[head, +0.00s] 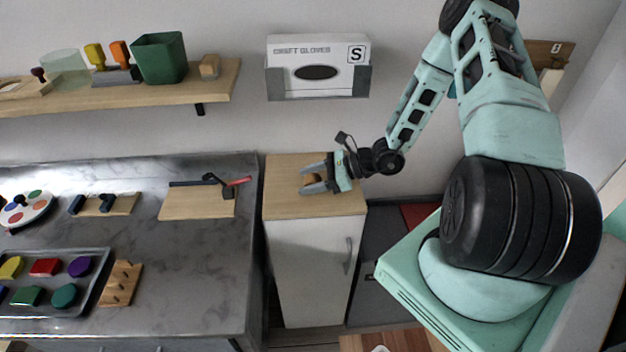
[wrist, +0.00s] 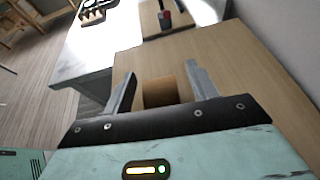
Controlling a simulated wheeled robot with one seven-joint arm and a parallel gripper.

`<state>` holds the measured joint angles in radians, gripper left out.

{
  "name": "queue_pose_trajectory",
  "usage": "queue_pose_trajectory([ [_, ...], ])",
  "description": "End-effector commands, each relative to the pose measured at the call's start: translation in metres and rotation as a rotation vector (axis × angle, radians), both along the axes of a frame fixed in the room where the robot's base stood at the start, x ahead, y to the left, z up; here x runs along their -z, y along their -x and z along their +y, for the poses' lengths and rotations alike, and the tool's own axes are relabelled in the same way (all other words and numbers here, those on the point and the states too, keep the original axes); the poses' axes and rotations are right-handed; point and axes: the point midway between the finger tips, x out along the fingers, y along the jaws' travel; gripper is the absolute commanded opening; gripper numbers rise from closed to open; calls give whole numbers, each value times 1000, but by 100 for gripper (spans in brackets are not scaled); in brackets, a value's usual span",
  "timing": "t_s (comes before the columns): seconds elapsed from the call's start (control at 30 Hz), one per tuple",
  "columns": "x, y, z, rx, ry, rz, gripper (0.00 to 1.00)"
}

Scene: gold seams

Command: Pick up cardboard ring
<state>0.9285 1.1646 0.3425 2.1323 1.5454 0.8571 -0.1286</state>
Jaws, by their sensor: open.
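The cardboard ring (wrist: 160,92) is a plain brown piece on the wooden top of a small white cabinet. In the wrist view it stands between the two grey fingers of my gripper (wrist: 162,85), its lower part hidden by the gripper body. In the head view my gripper (head: 306,181) is open, low over the cabinet top, pointing left. The ring (head: 315,178) shows there as a small brown patch between the fingers. I cannot tell whether either finger touches it.
The wooden cabinet top (head: 285,205) is otherwise clear. To its left, a grey counter (head: 190,255) holds a cutting board (head: 185,205) with a red-handled tool (head: 232,184). Above, a glove box (head: 318,52) hangs on the wall beside a shelf (head: 110,98).

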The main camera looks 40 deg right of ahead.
Motion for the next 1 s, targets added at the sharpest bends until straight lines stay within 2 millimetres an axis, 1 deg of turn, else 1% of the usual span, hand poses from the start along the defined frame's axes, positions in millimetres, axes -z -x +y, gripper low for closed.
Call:
queue_pose_trajectory([
  [0.1,3,-5,6,0,0,1,58],
  [0.33,5,-6,7,1,2,1,58],
  [0.37,5,-6,7,1,1,0,53],
  [0.4,5,-6,7,1,1,0,42],
  [0.47,4,-5,7,1,1,0,25],
  [0.5,4,-5,7,1,1,0,14],
  [0.53,4,-5,7,1,1,0,11],
  [0.83,3,-5,7,1,1,0,11],
  [1.0,-5,-6,6,1,2,-1,11],
])
